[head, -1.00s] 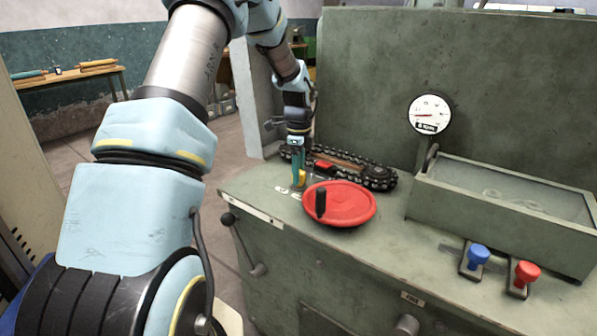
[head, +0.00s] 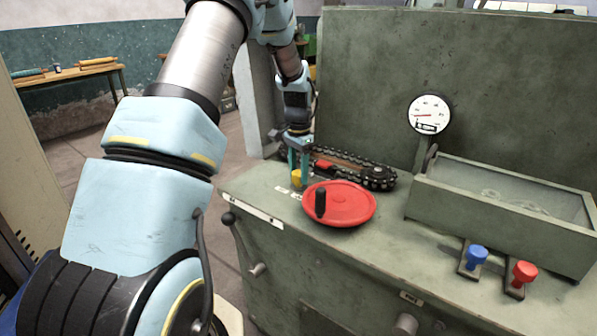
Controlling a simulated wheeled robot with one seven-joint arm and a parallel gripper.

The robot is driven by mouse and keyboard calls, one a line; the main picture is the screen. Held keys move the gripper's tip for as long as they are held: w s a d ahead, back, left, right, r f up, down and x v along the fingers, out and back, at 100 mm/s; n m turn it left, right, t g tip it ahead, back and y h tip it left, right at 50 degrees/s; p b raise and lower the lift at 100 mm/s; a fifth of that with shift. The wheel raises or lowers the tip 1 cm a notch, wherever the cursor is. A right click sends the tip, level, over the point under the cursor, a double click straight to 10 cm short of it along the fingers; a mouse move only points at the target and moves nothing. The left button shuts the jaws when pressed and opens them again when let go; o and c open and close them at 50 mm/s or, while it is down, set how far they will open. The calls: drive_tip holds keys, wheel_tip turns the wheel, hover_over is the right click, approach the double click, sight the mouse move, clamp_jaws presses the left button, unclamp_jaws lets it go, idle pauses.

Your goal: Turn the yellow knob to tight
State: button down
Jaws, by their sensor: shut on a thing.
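The yellow knob (head: 297,179) sits on the green bench top, just left of the red handwheel. My gripper (head: 298,175) points down over it, and its two teal fingers are shut on the knob, one on each side. White label marks (head: 284,188) lie on the bench beside the knob. They are too small to read, so I cannot tell which setting the knob points at.
The red handwheel (head: 352,207) with its black handle (head: 320,203) stands close to the right of the gripper. A black chain (head: 377,178) lies behind.

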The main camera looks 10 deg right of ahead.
sight(298, 172)
drive_tip(key=n, duration=0.6)
drive_tip(key=n+p, duration=0.1)
drive_tip(key=n, duration=0.5)
drive_tip(key=n+p, duration=0.1)
drive_tip(key=n, duration=0.5)
drive_tip(key=shift+p, duration=0.3)
drive_tip(key=n+p, duration=0.1)
drive_tip(key=n, duration=0.4)
drive_tip(key=shift+n+p, duration=0.3)
drive_tip(key=shift+n, duration=0.1)
drive_tip(key=shift+c, duration=1.5)
unclamp_jaws()
drive_tip(key=shift+r, duration=0.1)
wheel_tip(298, 172, up, 11)
drive_tip(key=b, duration=0.2)
drive_tip(key=shift+f, duration=0.2)
